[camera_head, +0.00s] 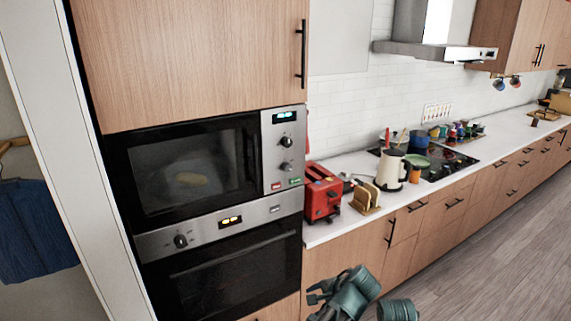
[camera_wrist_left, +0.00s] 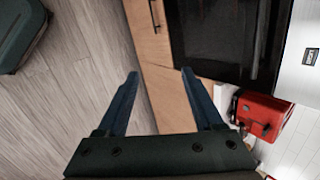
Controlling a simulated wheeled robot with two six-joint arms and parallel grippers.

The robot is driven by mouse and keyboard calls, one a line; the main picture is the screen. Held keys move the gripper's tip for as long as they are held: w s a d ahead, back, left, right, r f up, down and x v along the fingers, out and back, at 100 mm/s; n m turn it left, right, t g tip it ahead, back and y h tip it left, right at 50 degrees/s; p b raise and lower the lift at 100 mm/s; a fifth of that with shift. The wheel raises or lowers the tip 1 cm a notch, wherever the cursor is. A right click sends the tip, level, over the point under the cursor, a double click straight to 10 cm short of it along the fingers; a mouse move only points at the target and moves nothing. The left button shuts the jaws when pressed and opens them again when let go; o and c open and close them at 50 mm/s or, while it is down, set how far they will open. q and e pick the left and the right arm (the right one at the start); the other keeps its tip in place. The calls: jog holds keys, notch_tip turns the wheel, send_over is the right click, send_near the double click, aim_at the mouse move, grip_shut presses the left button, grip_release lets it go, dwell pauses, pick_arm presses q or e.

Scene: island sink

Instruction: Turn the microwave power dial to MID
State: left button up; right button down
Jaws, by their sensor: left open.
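The built-in microwave (camera_head: 195,165) sits above an oven, with its dark door shut. Its silver control strip at the right has a lit blue display, an upper black-and-silver dial (camera_head: 286,142) and a lower dial (camera_head: 286,168). The dial markings and pointers are too small to read. My left gripper (camera_head: 313,291) is low in the head view, well below the dials, in front of the lower cabinets. In the left wrist view its two fingers (camera_wrist_left: 160,74) are apart with nothing between them. The dials do not show there. My right gripper is not in view.
The oven (camera_head: 230,265) has its own knob (camera_head: 180,241) and display under the microwave. A red toaster (camera_head: 322,193) stands on the counter close to the right; it also shows in the left wrist view (camera_wrist_left: 262,115). The floor (camera_head: 480,260) is clear.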

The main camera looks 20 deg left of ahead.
pick_arm(q)
jog(key=w+a+r+m+t+y+p, duration=0.2)
jog(key=w+a+r+m+t+y, duration=0.2)
jog(key=w+r, duration=0.5)
jog(key=w+a+r+m+t+y+p, duration=0.3)
jog(key=w+r+m, duration=0.6)
jog(key=r, duration=0.6)
jog(key=shift+a+r+t+y, duration=0.15)
jog(key=shift+a+t+y, duration=0.25)
jog(key=shift+a+t, duration=0.1)
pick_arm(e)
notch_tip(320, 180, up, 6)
pick_arm(q)
jog(key=shift+w+a, duration=0.1)
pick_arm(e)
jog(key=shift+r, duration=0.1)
